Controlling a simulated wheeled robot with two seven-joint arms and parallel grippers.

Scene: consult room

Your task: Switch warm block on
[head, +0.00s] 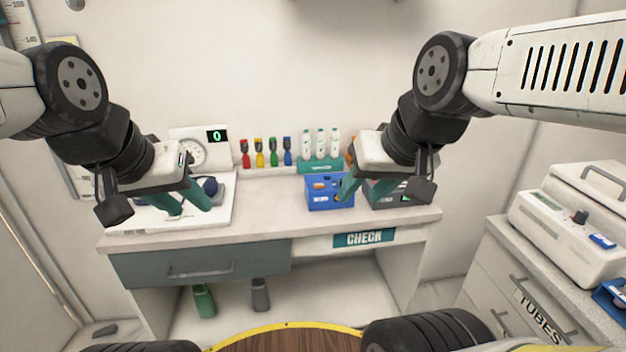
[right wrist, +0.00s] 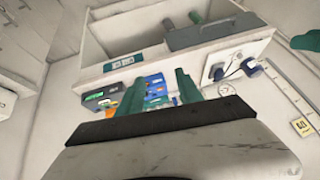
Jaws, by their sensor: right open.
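A dark grey box (head: 400,197) stands at the right end of the bench, partly hidden by my right gripper. In the right wrist view the grey box (right wrist: 97,98) shows a lit green display. A white machine (head: 566,240) with a small display, a dark knob and a blue patch stands on the right-hand cabinet. I cannot tell which one is the warm block. My right gripper (head: 362,195) is open and empty, in front of the blue box and the grey box. My left gripper (head: 192,208) is open above the white scale at the bench's left.
A blue box (head: 320,206) with small items stands beside the grey box. Coloured bottles (head: 259,154) and white bottles in a green rack (head: 320,165) line the wall. The white scale (head: 222,216) reads 0. The bench middle (head: 270,205) is clear.

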